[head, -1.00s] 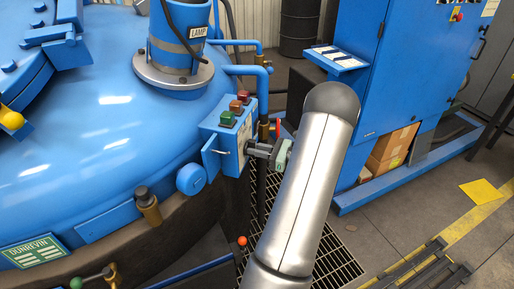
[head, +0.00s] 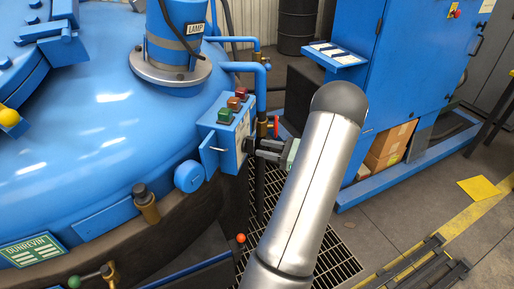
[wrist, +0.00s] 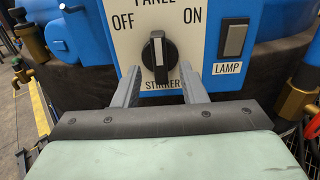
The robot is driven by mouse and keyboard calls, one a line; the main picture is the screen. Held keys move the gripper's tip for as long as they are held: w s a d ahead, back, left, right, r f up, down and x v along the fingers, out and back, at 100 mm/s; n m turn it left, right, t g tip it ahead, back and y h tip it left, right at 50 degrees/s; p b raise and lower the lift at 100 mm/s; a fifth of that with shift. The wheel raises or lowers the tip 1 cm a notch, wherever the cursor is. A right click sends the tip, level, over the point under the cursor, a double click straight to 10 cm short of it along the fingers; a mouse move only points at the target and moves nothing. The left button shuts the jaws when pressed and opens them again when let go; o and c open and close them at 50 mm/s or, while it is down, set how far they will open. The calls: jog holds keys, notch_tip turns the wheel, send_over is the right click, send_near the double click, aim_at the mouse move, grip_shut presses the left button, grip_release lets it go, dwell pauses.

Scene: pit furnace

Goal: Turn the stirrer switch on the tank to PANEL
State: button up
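The stirrer switch (wrist: 159,57) is a black knob with a white line, on a white plate (wrist: 120,45) labelled OFF at left, PANEL above and ON at right. Its line stands about vertical, pointing up towards PANEL. The plate is on the side of a blue control box (head: 212,158) on the tank (head: 110,120). My gripper (wrist: 160,80) is open, one finger low on each side of the knob, with gaps showing. In the head view my gripper (head: 262,149) is beside the box; the knob is hidden there.
A LAMP rocker switch (wrist: 234,40) is right of the stirrer plate. Blue pipes (head: 262,90) and a red-handled valve (head: 276,127) stand close behind. A blue cabinet (head: 400,70) is at right.

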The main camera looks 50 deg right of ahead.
jog(key=b+v, duration=0.1)
jog(key=v, duration=1.2)
jog(key=shift+s, duration=0.25)
